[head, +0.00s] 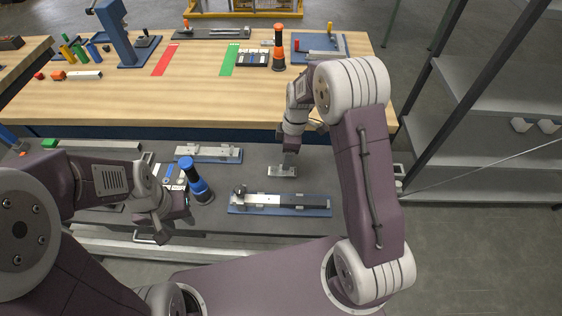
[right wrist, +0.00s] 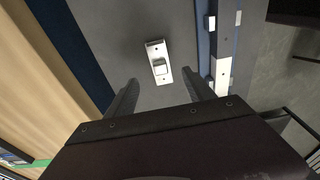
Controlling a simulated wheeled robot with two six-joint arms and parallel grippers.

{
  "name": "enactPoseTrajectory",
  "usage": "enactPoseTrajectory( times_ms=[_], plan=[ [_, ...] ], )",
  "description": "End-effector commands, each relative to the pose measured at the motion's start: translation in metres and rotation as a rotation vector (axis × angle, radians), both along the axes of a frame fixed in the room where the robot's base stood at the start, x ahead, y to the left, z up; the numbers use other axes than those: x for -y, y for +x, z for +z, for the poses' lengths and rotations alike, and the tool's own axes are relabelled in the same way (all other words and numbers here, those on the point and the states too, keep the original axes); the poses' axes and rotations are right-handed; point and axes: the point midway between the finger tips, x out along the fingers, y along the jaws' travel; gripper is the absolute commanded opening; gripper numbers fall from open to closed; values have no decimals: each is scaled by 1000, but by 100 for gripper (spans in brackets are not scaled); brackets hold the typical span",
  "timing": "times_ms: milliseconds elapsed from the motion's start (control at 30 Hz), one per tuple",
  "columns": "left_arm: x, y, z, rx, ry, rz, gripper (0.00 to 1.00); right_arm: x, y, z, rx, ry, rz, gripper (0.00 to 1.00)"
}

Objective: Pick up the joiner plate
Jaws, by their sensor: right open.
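The joiner plate appears to be the small silver plate (head: 282,171) lying flat on the dark grey bench top, near its middle. In the right wrist view the plate (right wrist: 159,62) shows a raised block at its centre and a hole near each end. My right gripper (head: 289,156) is above the plate, pointing down.
A blue fixture with a metal rail (head: 280,204) lies in front of the plate, and another blue fixture (head: 208,154) lies behind left. A blue-and-black upright tool (head: 195,181) stands near my left gripper. A wooden table (head: 200,100) is behind; grey shelves (head: 490,140) stand right.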

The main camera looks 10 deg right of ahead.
Motion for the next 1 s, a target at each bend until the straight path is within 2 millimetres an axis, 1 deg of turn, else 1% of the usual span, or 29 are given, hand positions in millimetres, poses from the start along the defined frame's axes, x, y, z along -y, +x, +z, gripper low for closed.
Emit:
enactPoseTrajectory(
  times_ms=[33,133,200,367,500,600,700,867,967,1000],
  plan=[
    [0,0,3,0,0,0,36,-1,-1,-9,-6,0,1,62],
    [0,0,5,1,0,0,36,-3,0,-23,-4,0,-1,62],
    [0,0,6,1,0,0,36,-4,0,-29,-2,0,-1,62],
    [0,0,8,1,0,0,36,-6,0,-36,-2,0,-1,62],
    [0,0,19,1,0,0,36,-11,0,-60,-6,0,-2,62],
    [0,0,19,1,0,0,36,-13,1,-76,-4,-1,-2,62],
    [0,0,19,1,0,0,36,-13,2,-82,-1,-1,-2,62],
    [0,0,18,1,0,0,36,-13,3,-82,0,-1,-2,62],
    [0,0,18,1,0,0,36,-13,2,-82,0,-1,-3,37],
    [0,0,18,1,0,0,36,-13,2,-82,0,-1,-3,26]
  ],
)
